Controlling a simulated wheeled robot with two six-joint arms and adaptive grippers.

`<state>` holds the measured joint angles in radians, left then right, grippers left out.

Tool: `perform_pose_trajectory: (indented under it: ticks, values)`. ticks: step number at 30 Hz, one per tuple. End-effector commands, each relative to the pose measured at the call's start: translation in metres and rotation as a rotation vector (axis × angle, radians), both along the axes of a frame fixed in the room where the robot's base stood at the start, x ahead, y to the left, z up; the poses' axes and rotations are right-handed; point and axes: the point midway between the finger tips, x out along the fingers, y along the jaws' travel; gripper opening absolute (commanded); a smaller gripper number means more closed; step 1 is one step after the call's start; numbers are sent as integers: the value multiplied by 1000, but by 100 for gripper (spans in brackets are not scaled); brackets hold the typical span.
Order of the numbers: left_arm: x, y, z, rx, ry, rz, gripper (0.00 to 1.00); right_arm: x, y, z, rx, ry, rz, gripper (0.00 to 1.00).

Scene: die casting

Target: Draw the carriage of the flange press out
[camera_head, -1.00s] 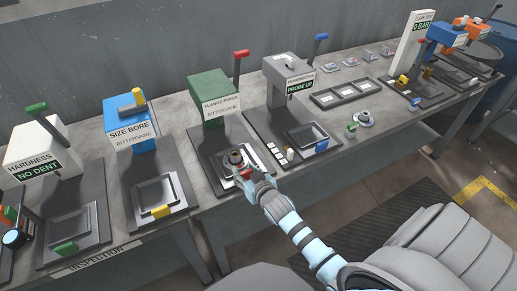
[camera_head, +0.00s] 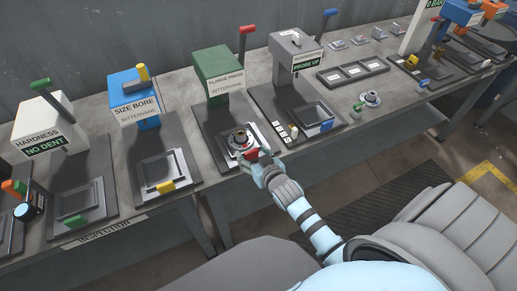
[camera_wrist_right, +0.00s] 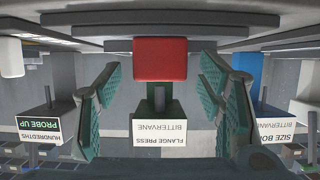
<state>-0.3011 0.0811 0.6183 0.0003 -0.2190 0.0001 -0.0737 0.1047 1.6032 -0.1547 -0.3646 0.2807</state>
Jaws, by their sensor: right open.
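The flange press (camera_head: 217,68) is a green machine with a name sign and a raised red-tipped lever (camera_head: 247,31). Its carriage carries a round metal flange (camera_head: 240,137) and stands in front of the green head. The carriage's red handle (camera_head: 251,154) is at the front edge; it also shows as a red block in the right wrist view (camera_wrist_right: 160,60). My right gripper (camera_head: 257,158) is at this handle. In the wrist view its teal fingers (camera_wrist_right: 160,78) are open, one on each side of the red block, with gaps on both sides. My left gripper is out of view.
The size bore station (camera_head: 136,98) stands left of the press, with the hardness station (camera_head: 45,125) beyond it. The probe station (camera_head: 294,55) stands close on the right. A flanged part (camera_head: 371,98) lies farther right on the bench. Floor space is clear in front.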

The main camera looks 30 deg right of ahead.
Motion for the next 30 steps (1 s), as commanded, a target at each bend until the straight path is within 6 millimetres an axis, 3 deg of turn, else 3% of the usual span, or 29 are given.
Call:
perform_pose_trajectory:
  ticks: [6, 12, 30]
  values:
    - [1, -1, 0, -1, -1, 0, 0, -55, 5, 22, 0, 1, 1, 62]
    - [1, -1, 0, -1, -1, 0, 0, -92, 9, 38, -1, 1, 0, 62]
    - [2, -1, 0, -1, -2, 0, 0, -98, 10, 41, -12, -2, 5, 62]
